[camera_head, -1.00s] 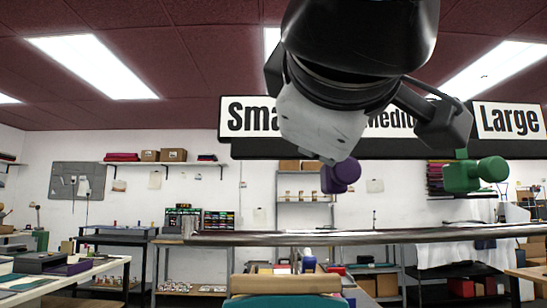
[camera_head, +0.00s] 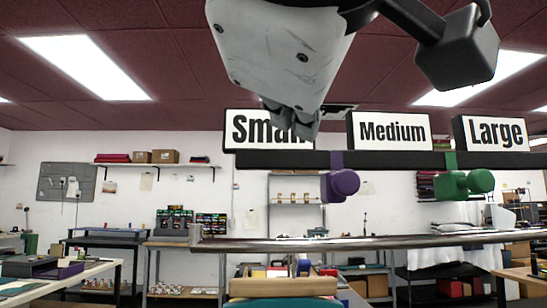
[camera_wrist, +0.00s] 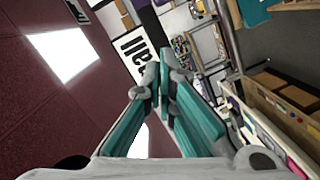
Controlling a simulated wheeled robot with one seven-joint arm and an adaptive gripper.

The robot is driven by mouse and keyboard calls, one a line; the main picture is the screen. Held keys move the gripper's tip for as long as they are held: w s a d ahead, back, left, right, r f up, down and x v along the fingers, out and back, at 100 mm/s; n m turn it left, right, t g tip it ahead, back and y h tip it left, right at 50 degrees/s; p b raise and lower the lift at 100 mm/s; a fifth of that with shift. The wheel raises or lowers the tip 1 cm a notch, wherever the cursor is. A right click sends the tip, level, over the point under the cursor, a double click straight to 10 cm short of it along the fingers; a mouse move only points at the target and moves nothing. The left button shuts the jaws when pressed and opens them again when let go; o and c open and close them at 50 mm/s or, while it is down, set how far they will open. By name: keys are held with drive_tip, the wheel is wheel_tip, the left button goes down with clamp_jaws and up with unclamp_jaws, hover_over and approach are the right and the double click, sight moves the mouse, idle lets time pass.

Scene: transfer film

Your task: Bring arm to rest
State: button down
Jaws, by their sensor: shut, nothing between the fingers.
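My gripper (camera_head: 295,122) hangs at the top middle of the head view, in front of the "Small" sign (camera_head: 250,130) and hiding part of it. Its pale grey body is large and close to the camera. In the wrist view my gripper (camera_wrist: 165,80) has its teal-lined fingers brought together at the tips, with nothing between them. It touches nothing that I can see.
A dark rail carries the "Medium" (camera_head: 388,131) and "Large" (camera_head: 491,133) signs, with a purple knob (camera_head: 341,185) and a green knob (camera_head: 468,184) below. A long bar (camera_head: 350,244) crosses underneath. Shelves and tables stand behind; a white table (camera_head: 90,272) is at left.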

drive_tip(key=w+d+f+m+g+h+p, duration=0.1)
drive_tip(key=d+f+m+g+p, duration=0.15)
drive_tip(key=d+f, duration=0.4)
drive_tip(key=w+d+f+m+g+h+p, duration=0.15)
drive_tip(key=d+f+g, duration=0.25)
drive_tip(key=f, duration=0.6)
drive_tip(key=s+d+f+m+g+y+p, duration=0.1)
drive_tip(key=s+d+f+m+g+y, duration=0.1)
drive_tip(key=f, duration=0.7)
drive_tip(key=s+d+f+m+g+y+p, duration=0.1)
drive_tip(key=s+d+f+m+g, duration=0.3)
drive_tip(key=f, duration=0.5)
drive_tip(key=s+m, duration=0.2)
drive_tip(key=shift+s+d+f+y, duration=0.15)
drive_tip(key=shift+s+y, duration=0.2)
